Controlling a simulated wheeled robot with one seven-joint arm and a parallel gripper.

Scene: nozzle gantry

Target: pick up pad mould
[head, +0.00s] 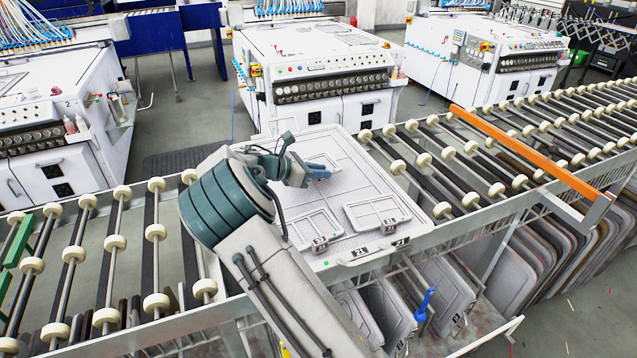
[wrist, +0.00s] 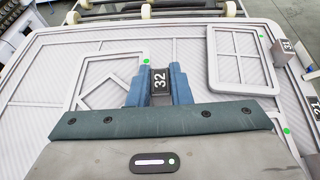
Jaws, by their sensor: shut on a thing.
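Light grey pad moulds with window-like frames lie on a large pale plate (head: 340,150). In the wrist view, my gripper (wrist: 160,85) has its blue fingers closed on either side of a dark block marked 32 (wrist: 160,80). The frame of a pad mould (wrist: 105,82) shows behind it, partly hidden by the fingers; I cannot tell whether it is raised. Another pad mould (wrist: 240,60) lies to the right. In the head view, my gripper (head: 322,172) is over the plate, beyond two pad moulds (head: 298,228) (head: 372,213) near its front edge.
The plate rests on a roller conveyor (head: 450,150), which runs on to both sides. An orange bar (head: 530,155) crosses the rollers at right. White machines (head: 320,80) stand behind. Several plates (head: 445,285) stand in a rack below, with a blue handle (head: 424,305) in front.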

